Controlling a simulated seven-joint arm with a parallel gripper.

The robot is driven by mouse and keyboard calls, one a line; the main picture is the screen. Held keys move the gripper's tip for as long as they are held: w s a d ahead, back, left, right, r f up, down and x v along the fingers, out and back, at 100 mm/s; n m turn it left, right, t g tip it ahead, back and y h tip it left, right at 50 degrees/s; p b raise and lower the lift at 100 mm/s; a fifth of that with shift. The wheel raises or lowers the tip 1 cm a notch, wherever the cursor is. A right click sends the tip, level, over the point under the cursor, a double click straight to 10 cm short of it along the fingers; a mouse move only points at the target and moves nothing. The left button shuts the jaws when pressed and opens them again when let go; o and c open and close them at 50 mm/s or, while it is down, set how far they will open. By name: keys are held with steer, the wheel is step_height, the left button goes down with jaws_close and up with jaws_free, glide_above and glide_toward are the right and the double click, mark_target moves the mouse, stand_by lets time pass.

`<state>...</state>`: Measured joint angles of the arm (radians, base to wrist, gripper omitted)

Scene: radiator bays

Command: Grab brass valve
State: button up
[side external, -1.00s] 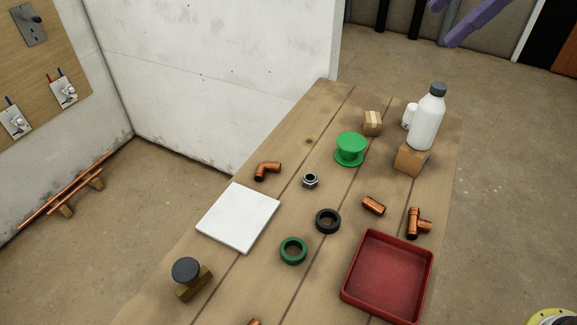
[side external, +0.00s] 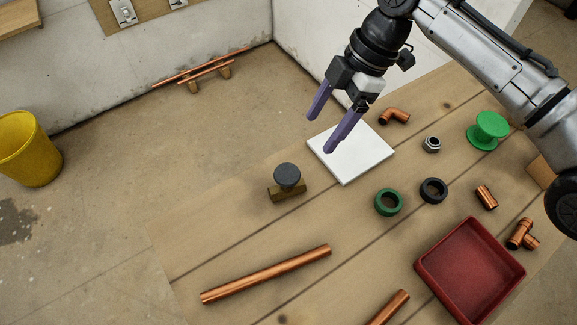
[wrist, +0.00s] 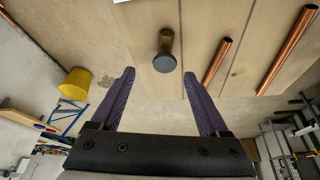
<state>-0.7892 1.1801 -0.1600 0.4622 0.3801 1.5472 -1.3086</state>
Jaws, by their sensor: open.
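The brass valve (side external: 286,181) stands upright near the table's left edge, with a dark round knob on top of a brass body. It also shows in the wrist view (wrist: 165,52), ahead of my fingers and roughly between their lines. My gripper (side external: 328,131) is open and empty, with two purple fingers pointing down. In the side view its fingers appear above and to the right of the valve, near the white tile. In the wrist view my gripper (wrist: 160,82) shows both fingers spread wide, apart from the valve. Nothing hides the valve.
A white tile (side external: 350,153) lies right of the valve. A long copper pipe (side external: 266,274) lies in front. Green tape (side external: 388,202), black tape (side external: 433,190), a copper elbow (side external: 394,116) and a red tray (side external: 470,270) are further right. The wood around the valve is clear.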

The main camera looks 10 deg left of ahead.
mark_target(292, 171)
steer(key=x, duration=0.5)
steer(key=s+x, duration=0.1)
steer(key=x, duration=0.9)
steer(key=shift+s+a+r, duration=0.2)
steer(key=shift+s+r, duration=0.05)
steer(key=shift+s, duration=0.1)
jaws_close()
steer(key=shift+r, duration=0.15)
